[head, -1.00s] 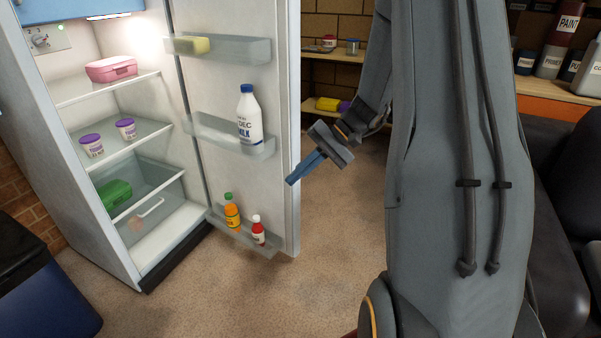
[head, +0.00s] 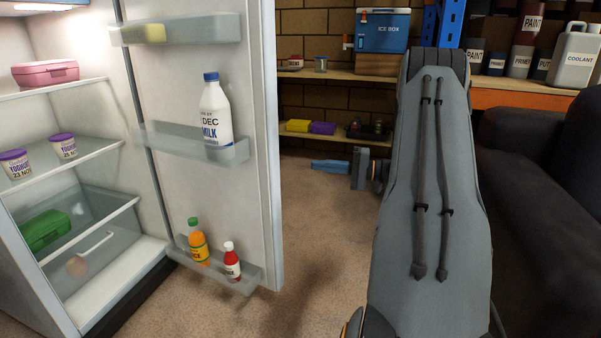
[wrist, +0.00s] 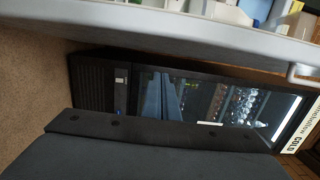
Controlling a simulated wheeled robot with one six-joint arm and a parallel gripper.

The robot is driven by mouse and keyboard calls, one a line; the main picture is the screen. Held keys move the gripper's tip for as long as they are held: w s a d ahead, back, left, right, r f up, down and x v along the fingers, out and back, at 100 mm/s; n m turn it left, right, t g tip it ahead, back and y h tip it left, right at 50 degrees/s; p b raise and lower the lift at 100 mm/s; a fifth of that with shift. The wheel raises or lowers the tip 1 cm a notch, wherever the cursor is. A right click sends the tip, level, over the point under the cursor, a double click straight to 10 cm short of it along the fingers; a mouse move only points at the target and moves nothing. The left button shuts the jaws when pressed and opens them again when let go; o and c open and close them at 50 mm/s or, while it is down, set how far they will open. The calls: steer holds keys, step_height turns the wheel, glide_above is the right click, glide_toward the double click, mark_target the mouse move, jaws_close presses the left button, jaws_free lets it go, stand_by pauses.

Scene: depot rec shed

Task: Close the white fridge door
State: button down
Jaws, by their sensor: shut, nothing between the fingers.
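The white fridge door (head: 255,190) stands wide open, its inner face towards me. Its racks hold a milk bottle (head: 215,120), an orange juice bottle (head: 198,243), a red sauce bottle (head: 232,262) and a yellow block (head: 142,33). The fridge (head: 95,295) is at left with its lit inside showing. The door's outer face is hidden in the head view. My gripper (head: 314,165) is shut and empty, right of the door's free edge, its blue fingers pointing left towards the door with a gap in the picture. The blue fingers also show in the wrist view (wrist: 165,98).
Inside the fridge are a pink box (head: 45,74), yoghurt pots (head: 63,146) and a green box (head: 45,230). A dark sofa (head: 545,180) is at right. Shelving (head: 320,139) stands behind. The wrist view shows a glass-front cooler (wrist: 235,105) and a pale bar (wrist: 150,28). Carpet ahead is clear.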

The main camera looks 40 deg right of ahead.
steer(key=w+a+b, duration=0.3)
steer(key=w+a, duration=0.2)
steer(key=a, duration=0.5)
steer(key=shift+s, duration=0.1)
